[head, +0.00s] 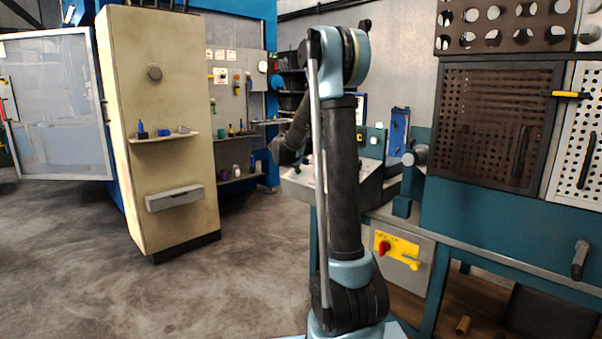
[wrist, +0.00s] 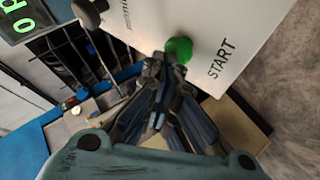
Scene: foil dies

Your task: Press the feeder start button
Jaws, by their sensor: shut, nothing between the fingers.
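The green round start button (wrist: 179,49) sits on a light panel, with the word START printed beside it, in the wrist view. My gripper (wrist: 165,62) is shut and empty, and its fingertips are right at the button's edge in the picture. They overlap its lower left side, and I cannot tell whether they touch it or whether it is pushed in. In the head view, the sloped grey control box (head: 368,192) stands behind my arm, which hides part of it. My dark wrist is at the left end of that box.
A dark knob (wrist: 90,12) and a display with green characters (wrist: 18,18) lie near the button. A lower yellow panel with a red switch (head: 384,247) is on the bench front. A cream cabinet (head: 160,95) stands left; the floor between is clear.

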